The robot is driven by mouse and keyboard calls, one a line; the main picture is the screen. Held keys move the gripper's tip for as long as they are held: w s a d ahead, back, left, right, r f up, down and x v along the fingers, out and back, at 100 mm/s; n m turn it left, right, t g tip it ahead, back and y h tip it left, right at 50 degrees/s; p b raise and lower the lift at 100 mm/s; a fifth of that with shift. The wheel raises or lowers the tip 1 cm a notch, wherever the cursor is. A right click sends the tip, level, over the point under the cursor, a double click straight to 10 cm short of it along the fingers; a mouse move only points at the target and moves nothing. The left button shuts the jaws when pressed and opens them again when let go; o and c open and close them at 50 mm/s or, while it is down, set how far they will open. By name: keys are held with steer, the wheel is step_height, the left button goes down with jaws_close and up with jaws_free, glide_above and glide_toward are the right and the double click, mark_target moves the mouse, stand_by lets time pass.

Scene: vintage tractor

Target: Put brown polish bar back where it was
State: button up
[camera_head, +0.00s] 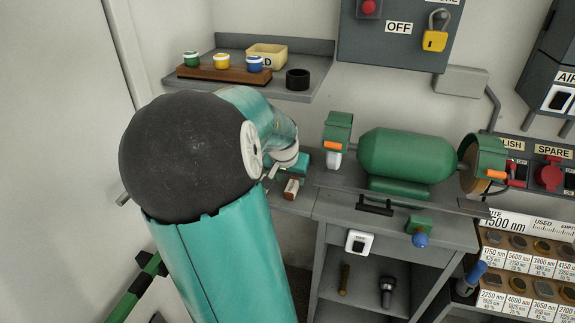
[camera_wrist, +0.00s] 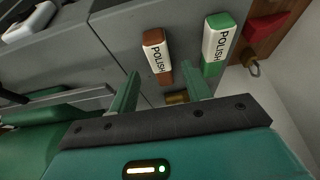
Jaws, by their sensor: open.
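The brown polish bar (camera_wrist: 157,55), with a white "POLISH" label, is on the grey bench in the wrist view. In the head view the brown polish bar (camera_head: 291,188) is near the bench's left front edge, just below my arm's end. A green polish bar (camera_wrist: 217,45) lies to its right in the wrist view. My gripper (camera_wrist: 161,72) is open and empty. The near end of the brown bar shows between its fingertips, with no visible contact; I cannot tell the height gap. In the head view my own arm hides most of the gripper.
A green bench grinder (camera_head: 405,155) stands right of the bar. A grey wall shelf (camera_head: 222,82) holds a wooden rack (camera_head: 224,73) of lidded jars, a cream tub (camera_head: 267,56) and a black ring (camera_head: 298,79). A red item (camera_wrist: 266,27) on wood shows in the wrist view.

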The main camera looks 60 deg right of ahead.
steer(key=v, duration=0.7)
steer(key=shift+r, duration=0.15)
steer(key=w+a+r+n+t+y, duration=0.15)
steer(key=w+a+n, duration=0.3)
steer(key=a, duration=0.65)
steer(key=w+a+r+n+t+y, duration=0.1)
steer(key=w+a+n+t+y, duration=0.15)
steer(key=w+a, duration=0.6)
steer(key=s+a+n, duration=0.3)
steer(key=a+n, duration=0.1)
steer(key=a, duration=0.8)
steer(key=s+a+r+n, duration=0.1)
steer(key=s+a+n, duration=0.3)
steer(key=a, duration=0.8)
steer(key=shift+r+n+t+y, duration=0.3)
steer(key=shift+n+t, duration=0.1)
steer(key=shift+n, duration=0.2)
